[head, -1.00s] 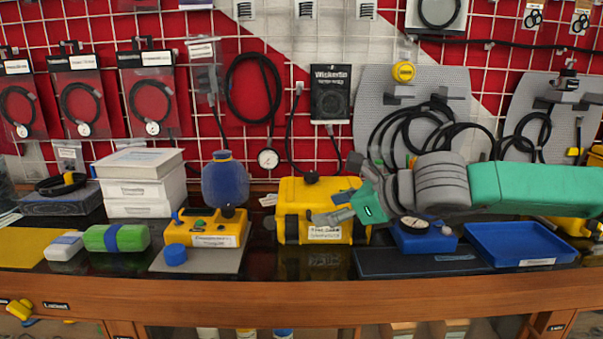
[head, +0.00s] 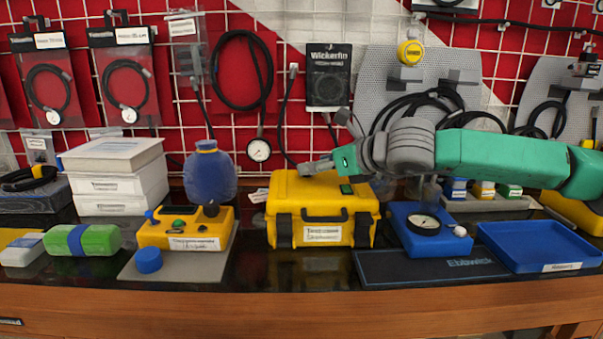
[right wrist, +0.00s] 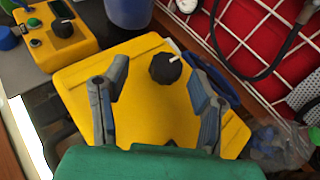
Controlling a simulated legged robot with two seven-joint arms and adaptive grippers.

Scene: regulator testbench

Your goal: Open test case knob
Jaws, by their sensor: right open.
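The yellow test case (head: 290,208) stands on the dark bench top, with a black handle, latches and a white label on its front. Its black knob (right wrist: 165,69), with a white pointer line, shows on the yellow top in the right wrist view. In the head view the knob is hidden around my gripper. My right gripper (head: 310,168) is over the top of the case. In the right wrist view its open fingers (right wrist: 153,76) stand on either side of the knob, with gaps on both sides; whether it is level with the knob I cannot tell. My left gripper is not in view.
Left of the case are a yellow tester (head: 195,229) and a blue vessel (head: 209,175). Right of it are a blue gauge block (head: 412,240), a dark mat (head: 440,266) and an empty blue tray (head: 535,247). A hanging gauge (head: 259,150) is behind the case.

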